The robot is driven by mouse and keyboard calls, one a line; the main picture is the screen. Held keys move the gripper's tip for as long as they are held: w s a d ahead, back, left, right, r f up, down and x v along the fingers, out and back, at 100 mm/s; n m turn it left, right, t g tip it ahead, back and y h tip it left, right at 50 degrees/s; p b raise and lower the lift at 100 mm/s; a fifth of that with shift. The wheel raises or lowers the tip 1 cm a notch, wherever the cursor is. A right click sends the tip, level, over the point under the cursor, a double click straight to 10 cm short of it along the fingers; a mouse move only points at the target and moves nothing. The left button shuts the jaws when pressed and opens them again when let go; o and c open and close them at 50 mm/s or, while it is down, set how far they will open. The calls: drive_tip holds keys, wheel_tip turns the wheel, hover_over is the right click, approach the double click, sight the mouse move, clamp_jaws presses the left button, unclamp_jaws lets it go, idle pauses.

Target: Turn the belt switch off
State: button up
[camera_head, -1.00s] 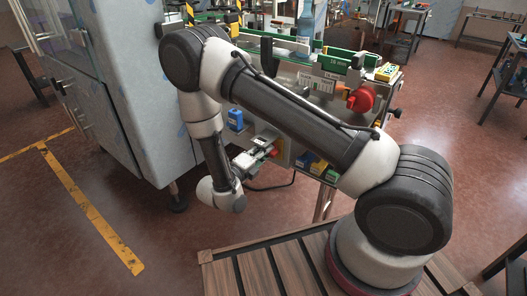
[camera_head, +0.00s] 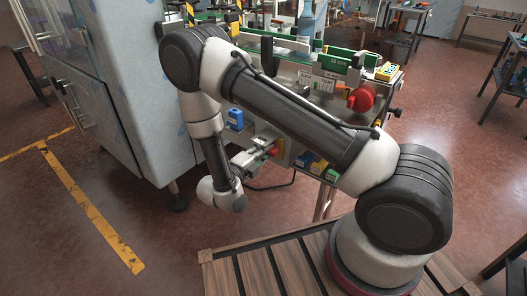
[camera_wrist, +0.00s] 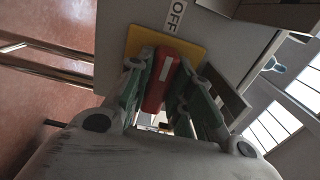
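The belt switch is a red handle (camera_wrist: 158,85) with a white stripe on a yellow plate (camera_wrist: 190,50). In the wrist view the handle runs nearly upright, slightly tilted, its far end toward the "OFF" label (camera_wrist: 177,15). My gripper (camera_wrist: 163,88) has its green-padded fingers on both sides of the handle, and the pads appear to touch it. In the head view the red handle (camera_head: 277,147) shows small on the machine's side panel, with my gripper (camera_head: 267,150) at it.
A larger red knob (camera_head: 361,98) sits higher on the conveyor's near side. A cabinet (camera_head: 140,90) stands at left.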

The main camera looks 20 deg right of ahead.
drive_tip(key=o, duration=0.4)
drive_tip(key=v, duration=1.2)
